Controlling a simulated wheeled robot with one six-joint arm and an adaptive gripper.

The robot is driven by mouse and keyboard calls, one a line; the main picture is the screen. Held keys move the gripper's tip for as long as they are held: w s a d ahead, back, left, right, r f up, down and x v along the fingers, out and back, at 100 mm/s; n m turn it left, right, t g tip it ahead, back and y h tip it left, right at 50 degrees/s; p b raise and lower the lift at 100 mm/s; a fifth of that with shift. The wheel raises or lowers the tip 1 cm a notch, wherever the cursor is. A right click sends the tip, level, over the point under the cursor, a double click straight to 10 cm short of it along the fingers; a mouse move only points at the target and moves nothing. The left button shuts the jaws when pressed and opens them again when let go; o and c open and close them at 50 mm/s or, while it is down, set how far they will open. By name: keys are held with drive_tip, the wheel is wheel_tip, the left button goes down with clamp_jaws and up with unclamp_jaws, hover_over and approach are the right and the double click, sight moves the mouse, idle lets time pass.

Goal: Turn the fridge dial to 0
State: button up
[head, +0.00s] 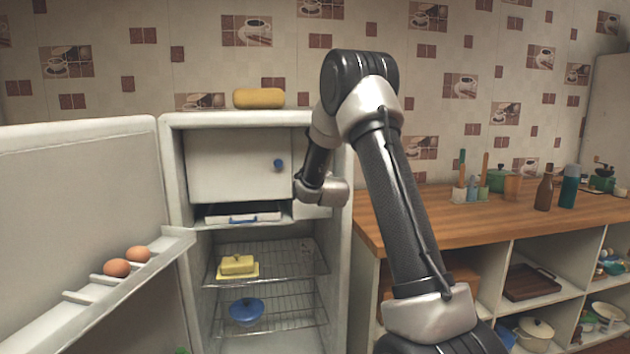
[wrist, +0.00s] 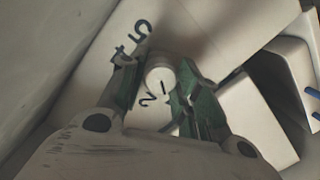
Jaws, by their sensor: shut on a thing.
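The fridge (head: 172,150) stands open at the left in the head view. My gripper (wrist: 158,72) is shut on the dial, one green-padded finger on each side. In the head view my arm reaches into the upper right of the fridge, hiding the dial and fingertips.
A freezer door (head: 230,165) with a blue knob (head: 279,165) is left of my wrist. Below are a butter dish (head: 238,266) and a blue-lidded bowl (head: 246,309) on wire shelves. The open fridge door (head: 75,200) holds eggs (head: 117,267). A wooden counter (head: 440,215) is right.

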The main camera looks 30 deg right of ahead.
drive_tip(key=n, duration=0.5)
drive_tip(key=shift+f+h, duration=0.1)
drive_tip(key=shift+h, duration=0.3)
drive_tip(key=n, duration=0.4)
drive_tip(key=shift+n+h, duration=0.3)
drive_tip(key=o, duration=1)
drive_tip(key=shift+o, duration=0.2)
drive_tip(key=shift+s+a, duration=0.1)
drive_tip(key=v, duration=1.1)
drive_tip(key=shift+s+a, duration=0.15)
drive_tip(key=shift+s, duration=0.2)
